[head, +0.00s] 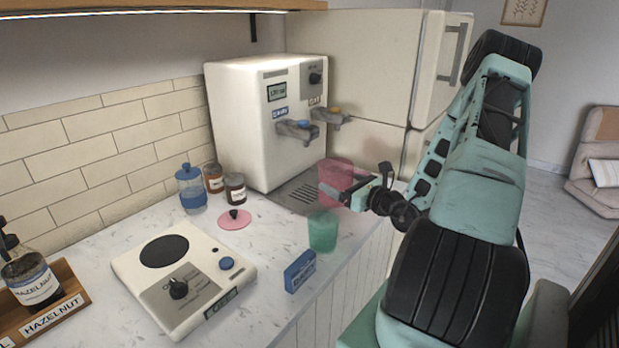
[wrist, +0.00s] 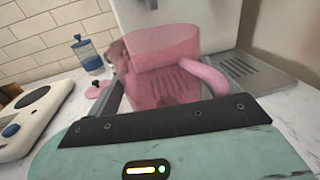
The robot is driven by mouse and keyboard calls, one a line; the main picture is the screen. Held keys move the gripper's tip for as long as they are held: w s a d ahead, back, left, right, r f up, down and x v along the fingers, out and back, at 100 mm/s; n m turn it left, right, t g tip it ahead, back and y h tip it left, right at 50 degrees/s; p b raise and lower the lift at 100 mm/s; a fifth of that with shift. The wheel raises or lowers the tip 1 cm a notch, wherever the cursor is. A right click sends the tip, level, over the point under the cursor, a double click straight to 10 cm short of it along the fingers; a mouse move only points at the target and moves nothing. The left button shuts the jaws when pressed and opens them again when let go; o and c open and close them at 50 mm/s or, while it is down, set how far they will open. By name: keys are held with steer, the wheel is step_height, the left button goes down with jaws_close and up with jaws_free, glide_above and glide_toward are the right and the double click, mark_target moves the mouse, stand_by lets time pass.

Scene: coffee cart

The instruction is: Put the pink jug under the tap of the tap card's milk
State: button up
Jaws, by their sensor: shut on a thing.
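The translucent pink jug (head: 337,172) is between the fingers of my gripper (head: 356,186), which is shut on it. It looks upright, at the front right of the drip tray (head: 293,196); I cannot tell whether it touches the tray. The wrist view shows the jug (wrist: 160,75) with its handle to the right.
A green cup (head: 322,232) stands near the counter edge, close to the tray. A fridge (head: 375,70) stands behind.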

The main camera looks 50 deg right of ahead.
steer(key=w+p, duration=0.1)
steer(key=w, duration=0.2)
steer(key=w+f+p, duration=0.1)
steer(key=w, duration=0.3)
steer(key=w+d+f+p, duration=0.1)
steer(key=w, duration=0.3)
steer(key=shift+w, duration=0.25)
steer(key=shift+f, duration=0.7)
steer(key=shift+f, duration=0.1)
steer(key=o, duration=1.1)
steer(key=shift+f, duration=0.1)
steer(key=shift+r, duration=0.25)
steer(key=s, duration=0.4)
steer(key=s+b, duration=0.1)
steer(key=s, duration=0.3)
steer(key=s+a+b, duration=0.1)
steer(key=s, duration=0.3)
steer(key=shift+f, duration=0.1)
